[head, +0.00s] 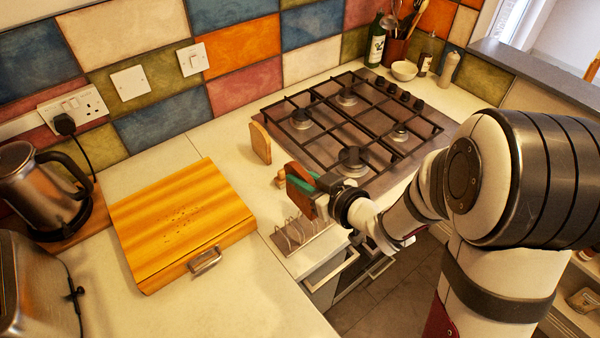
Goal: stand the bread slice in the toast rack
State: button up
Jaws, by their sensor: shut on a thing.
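My gripper (308,184) is above the counter, in front of the hob. It is shut on a flat reddish-brown slab, apparently the bread slice (298,196), held roughly upright. Green parts show beside the slab at the jaws, and the gripper hides part of it. The wire toast rack (292,238) stands on the counter near its front edge, below and slightly left of the held slab. The slab appears above the rack's far end and apart from it; the exact height is hard to tell.
A tan, round-topped slab (260,143) stands upright by the hob (350,125). A small wooden item (281,178) is partly hidden behind the held slab. A wooden bread box (180,220) stands left of the rack. A kettle (38,190) and toaster (30,290) are far left.

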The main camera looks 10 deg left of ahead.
aim_at(301, 207)
jog(key=shift+f, duration=5)
jog(key=o, duration=0.8)
jog(key=shift+o, duration=0.2)
jog(key=s+d+r+m+g+h, duration=0.1)
jog(key=s+d+r+m+h, duration=0.15)
jog(key=d, duration=0.35)
jog(key=s+d+r+m+g+h, duration=0.1)
jog(key=s+d+r+m+h, duration=0.2)
jog(key=d, duration=0.4)
jog(key=s+d+r+m+g+h, duration=0.1)
jog(key=s+d+m+h, duration=0.1)
jog(key=d+h, duration=0.35)
jog(key=s+a+r+m+g+y, duration=0.1)
jog(key=s+a+r+m+g, duration=0.2)
jog(key=s, duration=0.7)
jog(key=s+a+r+m+g+y, duration=0.2)
jog(key=s+a+r+m+g, duration=0.1)
jog(key=s, duration=0.7)
jog(key=shift+s+a+r+m+g, duration=0.2)
jog(key=shift+s+r+m+g, duration=0.15)
jog(key=shift+r+m, duration=0.2)
